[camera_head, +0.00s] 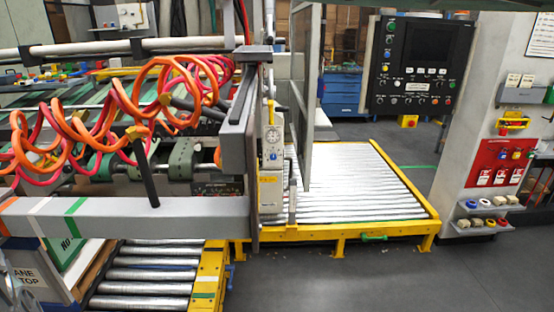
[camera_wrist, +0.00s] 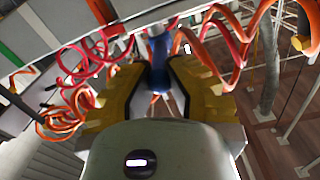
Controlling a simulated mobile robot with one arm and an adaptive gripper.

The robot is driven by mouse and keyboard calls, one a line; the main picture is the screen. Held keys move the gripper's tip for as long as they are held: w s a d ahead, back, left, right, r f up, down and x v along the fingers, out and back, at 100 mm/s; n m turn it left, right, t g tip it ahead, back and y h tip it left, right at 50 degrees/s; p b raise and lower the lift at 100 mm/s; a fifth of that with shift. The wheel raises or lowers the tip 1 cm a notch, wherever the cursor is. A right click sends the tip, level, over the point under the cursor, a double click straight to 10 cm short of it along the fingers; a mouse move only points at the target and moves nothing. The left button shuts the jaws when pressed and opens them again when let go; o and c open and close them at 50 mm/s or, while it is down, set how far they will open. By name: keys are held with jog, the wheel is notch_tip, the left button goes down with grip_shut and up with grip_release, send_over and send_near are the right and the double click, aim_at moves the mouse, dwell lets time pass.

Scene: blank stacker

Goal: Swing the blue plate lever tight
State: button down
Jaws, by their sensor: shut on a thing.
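The blue plate lever (camera_wrist: 158,50) shows in the wrist view at top centre, below a pale beam. My gripper (camera_wrist: 158,78) has its yellow and black fingers on either side of the lever and is shut on it. In the head view I cannot make out the lever or my gripper clearly.
Orange and red coiled hoses (camera_head: 120,110) hang over a grey beam (camera_head: 130,217) at left. A yellow-framed roller conveyor (camera_head: 365,185) stands in the middle. A control panel (camera_head: 425,65) is behind it. Open grey floor lies at front right.

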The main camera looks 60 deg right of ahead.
jog(key=shift+d, duration=0.1)
jog(key=c, duration=0.9)
grip_release()
jog(key=shift+w, duration=0.1)
jog(key=v, duration=1.2)
